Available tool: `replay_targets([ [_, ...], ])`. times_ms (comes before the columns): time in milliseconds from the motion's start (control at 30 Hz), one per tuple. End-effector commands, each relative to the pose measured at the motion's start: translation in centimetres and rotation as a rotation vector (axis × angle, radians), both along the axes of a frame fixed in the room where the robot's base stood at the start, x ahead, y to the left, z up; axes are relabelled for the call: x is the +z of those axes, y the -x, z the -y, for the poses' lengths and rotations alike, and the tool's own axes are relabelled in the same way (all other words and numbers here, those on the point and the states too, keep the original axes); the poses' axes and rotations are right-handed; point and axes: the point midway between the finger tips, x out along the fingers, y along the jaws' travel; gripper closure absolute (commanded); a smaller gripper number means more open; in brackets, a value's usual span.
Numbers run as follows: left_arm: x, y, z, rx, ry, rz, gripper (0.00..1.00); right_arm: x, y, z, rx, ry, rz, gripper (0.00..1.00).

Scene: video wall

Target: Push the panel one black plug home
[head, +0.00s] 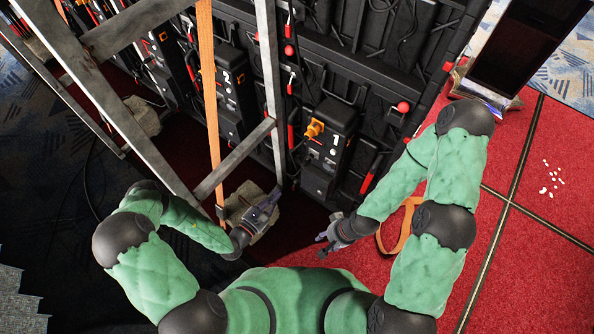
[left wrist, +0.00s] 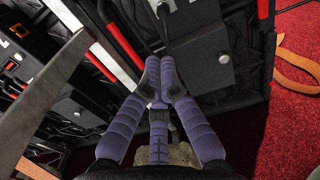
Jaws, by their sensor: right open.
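The panel one box (head: 331,142) is black, marked with a white 1, on the back of the video wall. An orange-yellow plug (head: 314,128) sits in its upper left part. I cannot pick out the black plug for certain in the head view. In the left wrist view a thin black cable (left wrist: 165,32) runs down to just beyond my fingertips; its lower end is hidden. My left gripper (head: 272,200) is below and left of the box, its purple fingers (left wrist: 159,72) together with nothing clearly held. My right gripper (head: 326,245) is open and empty, below the box.
A grey metal frame (head: 247,158) and an orange strap (head: 208,90) stand left of the box, close to my left arm. A sandbag (head: 238,205) lies beside my left gripper. Red carpet (head: 520,255) with small white bits is open at right.

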Motion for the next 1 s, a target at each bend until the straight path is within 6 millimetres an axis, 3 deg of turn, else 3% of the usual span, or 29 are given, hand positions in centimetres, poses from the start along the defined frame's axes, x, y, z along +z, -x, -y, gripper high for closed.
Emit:
replay_targets([
  [700,-0.2,-8.6,6.4,-0.004,-0.002,0.004,1.0,-3.3,0.0,0.0,0.0,0.0,0.0,0.58],
  [1000,0.0,-10.5,7.7,-0.001,0.0,0.001,1.0,-4.1,0.0,0.0,0.0,0.0,0.0,0.58],
])
